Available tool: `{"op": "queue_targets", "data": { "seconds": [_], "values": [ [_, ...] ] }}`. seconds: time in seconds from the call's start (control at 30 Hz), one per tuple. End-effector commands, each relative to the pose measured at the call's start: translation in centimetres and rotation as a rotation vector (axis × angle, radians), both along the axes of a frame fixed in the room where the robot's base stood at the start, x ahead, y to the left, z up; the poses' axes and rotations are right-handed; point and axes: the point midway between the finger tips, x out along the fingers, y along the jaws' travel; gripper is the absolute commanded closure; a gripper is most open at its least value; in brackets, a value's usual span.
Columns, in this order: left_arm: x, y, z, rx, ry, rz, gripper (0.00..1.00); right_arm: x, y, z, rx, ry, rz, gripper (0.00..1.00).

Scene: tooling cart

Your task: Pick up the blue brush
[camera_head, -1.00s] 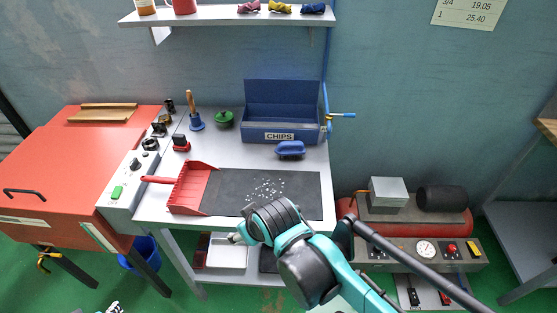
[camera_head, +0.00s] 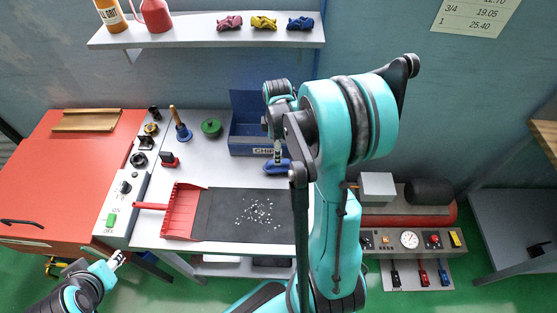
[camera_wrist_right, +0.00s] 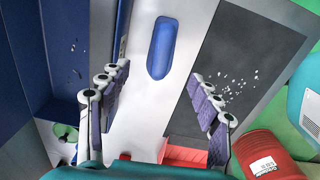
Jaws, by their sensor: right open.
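The blue brush (camera_head: 270,168) lies on the grey bench top, just in front of the blue CHIPS bin (camera_head: 240,146). In the right wrist view the brush (camera_wrist_right: 162,48) shows whole, as a long rounded blue block. My right gripper (camera_head: 278,155) points down over the brush and partly covers it in the head view. In the wrist view the right gripper (camera_wrist_right: 159,80) has its fingers wide apart with nothing between them, and the brush appears beyond the fingertips. My left gripper (camera_head: 117,258) is low at the left, away from the brush; its jaws are too small to read.
A dark mat (camera_head: 222,210) with scattered pale chips lies in front of the brush, with a red dustpan (camera_head: 184,212) at its left. A bell (camera_head: 183,132) and a green lidded item (camera_head: 211,128) stand left of the bin. A shelf (camera_head: 200,37) hangs above.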

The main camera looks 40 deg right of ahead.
Motion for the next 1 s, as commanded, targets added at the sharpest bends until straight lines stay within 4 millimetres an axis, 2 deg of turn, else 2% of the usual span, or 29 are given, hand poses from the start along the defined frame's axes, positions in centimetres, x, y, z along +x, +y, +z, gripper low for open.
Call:
{"op": "queue_targets", "data": {
  "seconds": [0.17,0.63,0.73,0.97,1.0],
  "values": [
    [0.0,0.0,0.3,0.0,0.0,0.0,0.6,0.0,-0.7,-1.1,0.007,0.017,0.03,0.37],
    [0.0,0.0,-1.7,0.0,0.0,0.0,0.6,-0.1,-0.2,-7.5,0.007,0.016,0.03,0.37],
    [0.0,0.0,-1.8,0.0,0.0,0.0,0.6,-0.1,-0.2,-8.1,0.007,0.016,0.03,0.37],
    [0.0,0.0,-1.7,0.0,0.0,0.0,0.6,-0.1,-0.2,-8.1,0.007,0.016,0.029,0.37],
    [0.0,0.0,-1.7,0.0,0.0,0.0,0.6,-0.1,-0.2,-8.1,0.007,0.016,0.029,0.47]
  ]
}}
